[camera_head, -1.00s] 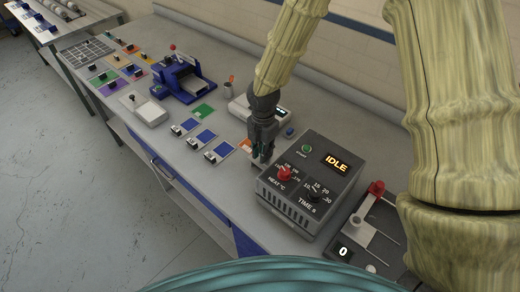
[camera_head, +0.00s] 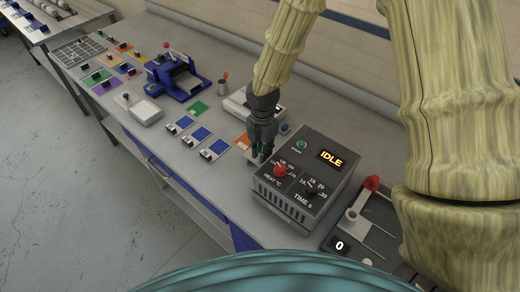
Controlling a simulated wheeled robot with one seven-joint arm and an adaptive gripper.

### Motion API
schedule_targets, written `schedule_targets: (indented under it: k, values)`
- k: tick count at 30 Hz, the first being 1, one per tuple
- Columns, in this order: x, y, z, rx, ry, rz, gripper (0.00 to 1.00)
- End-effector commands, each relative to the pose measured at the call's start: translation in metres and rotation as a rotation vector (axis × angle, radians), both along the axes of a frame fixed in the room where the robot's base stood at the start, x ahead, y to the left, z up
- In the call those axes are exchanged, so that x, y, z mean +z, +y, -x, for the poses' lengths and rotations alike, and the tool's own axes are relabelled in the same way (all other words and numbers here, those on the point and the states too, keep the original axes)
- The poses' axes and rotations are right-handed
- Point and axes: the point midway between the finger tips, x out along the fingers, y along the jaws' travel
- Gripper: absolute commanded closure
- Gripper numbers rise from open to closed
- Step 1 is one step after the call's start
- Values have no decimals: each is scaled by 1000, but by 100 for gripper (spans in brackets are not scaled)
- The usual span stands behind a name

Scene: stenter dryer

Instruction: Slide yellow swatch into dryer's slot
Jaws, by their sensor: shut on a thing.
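The dryer is a dark grey box (camera_head: 282,208) with a lit IDLE display, a green button, a red heat knob and a black time knob. It stands on the bench right of centre. My gripper (camera_head: 262,157) points down right beside the dryer's left side, close to its back left corner. I cannot tell whether it touches the box. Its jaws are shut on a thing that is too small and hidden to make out. I cannot pick out a yellow swatch at the gripper, and the dryer's slot does not show clearly.
An orange patch (camera_head: 242,141) lies just left of my gripper. Blue swatches (camera_head: 200,133) with clips, a white device (camera_head: 145,110) and a blue press (camera_head: 180,78) stand further left. A counter device (camera_head: 339,245) with a red-topped lever is right of the dryer.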

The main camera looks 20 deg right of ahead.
Motion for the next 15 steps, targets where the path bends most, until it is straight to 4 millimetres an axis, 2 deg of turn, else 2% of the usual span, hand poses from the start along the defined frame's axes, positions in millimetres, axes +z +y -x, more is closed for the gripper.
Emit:
schedule_targets:
  k: [15]
  values:
    - [0,-8,13,0,0,-1,100]
